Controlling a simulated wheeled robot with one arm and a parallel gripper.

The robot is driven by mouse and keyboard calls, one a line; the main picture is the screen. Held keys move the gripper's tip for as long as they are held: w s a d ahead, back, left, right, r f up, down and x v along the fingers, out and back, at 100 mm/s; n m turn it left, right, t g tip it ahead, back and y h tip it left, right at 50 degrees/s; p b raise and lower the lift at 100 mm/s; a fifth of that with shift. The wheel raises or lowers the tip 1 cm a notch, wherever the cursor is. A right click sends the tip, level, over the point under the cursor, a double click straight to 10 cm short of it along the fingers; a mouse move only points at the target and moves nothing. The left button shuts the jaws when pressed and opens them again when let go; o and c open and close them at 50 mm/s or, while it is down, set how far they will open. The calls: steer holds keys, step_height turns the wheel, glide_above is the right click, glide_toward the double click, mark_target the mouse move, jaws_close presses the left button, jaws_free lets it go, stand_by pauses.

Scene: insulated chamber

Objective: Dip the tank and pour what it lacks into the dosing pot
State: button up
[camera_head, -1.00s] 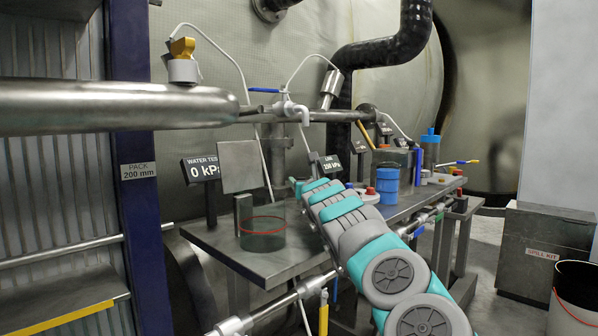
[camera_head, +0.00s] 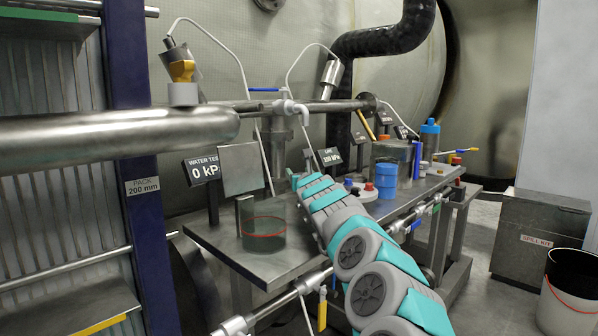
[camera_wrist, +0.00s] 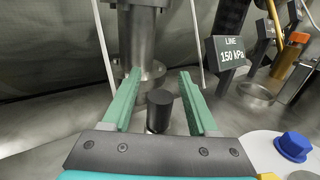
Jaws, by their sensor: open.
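My gripper (camera_wrist: 159,78) is open in the wrist view, its two green fingers spread. A black-topped upright cylinder (camera_wrist: 160,108) shows between and beyond them; whether it lies within their reach I cannot tell. In the head view my arm reaches over the steel bench (camera_head: 215,243), and its own links partly hide the gripper. A clear vessel with a red ring (camera_head: 264,236) stands at the bench's near left. I cannot tell which is the dosing pot.
A "WATER TEST" sign (camera_head: 203,168) reads 0 kPa; a "LINE" sign (camera_wrist: 231,52) reads 150 kPa. A steel pipe (camera_head: 120,128) crosses the left foreground. A blue-capped bottle (camera_head: 429,140) stands farther back. A spill kit box (camera_head: 538,240) and bucket (camera_head: 570,295) are at right.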

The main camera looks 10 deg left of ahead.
jaws_close()
stand_by(0.5)
stand_by(0.9)
